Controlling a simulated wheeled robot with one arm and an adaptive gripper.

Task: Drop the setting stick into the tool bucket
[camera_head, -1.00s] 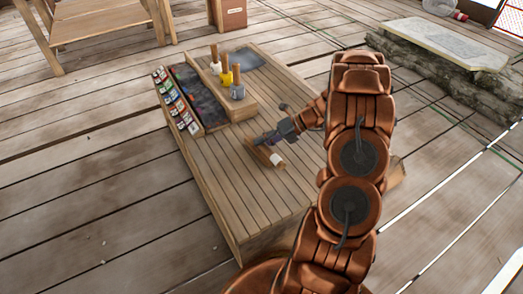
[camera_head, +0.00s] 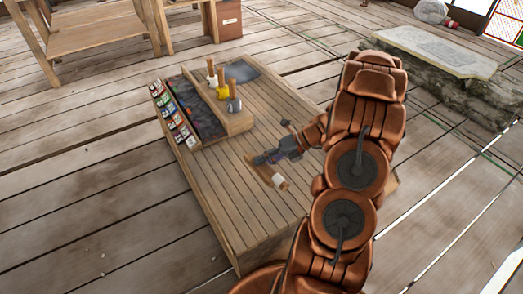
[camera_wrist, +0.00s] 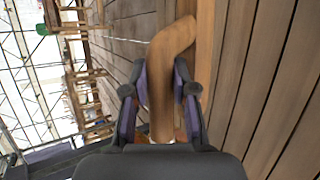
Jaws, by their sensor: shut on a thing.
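The setting stick (camera_head: 261,172) is a wooden piece with a white part at its right end. My gripper (camera_head: 268,158) is shut on it over the slatted wooden table, and I cannot tell whether the stick touches the top. In the wrist view the stick (camera_wrist: 166,75) is bent and runs between the two fingers of my gripper (camera_wrist: 163,85). I cannot pick out the tool bucket with certainty in either view.
The slatted table (camera_head: 225,185) carries a dark tray (camera_head: 202,112), a row of small coloured items (camera_head: 175,118) and several wooden-handled tools (camera_head: 222,88). A stone slab (camera_head: 437,50) lies at the upper right. A wooden bench (camera_head: 100,40) and a brown box (camera_head: 229,20) stand behind. Floor at left is clear.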

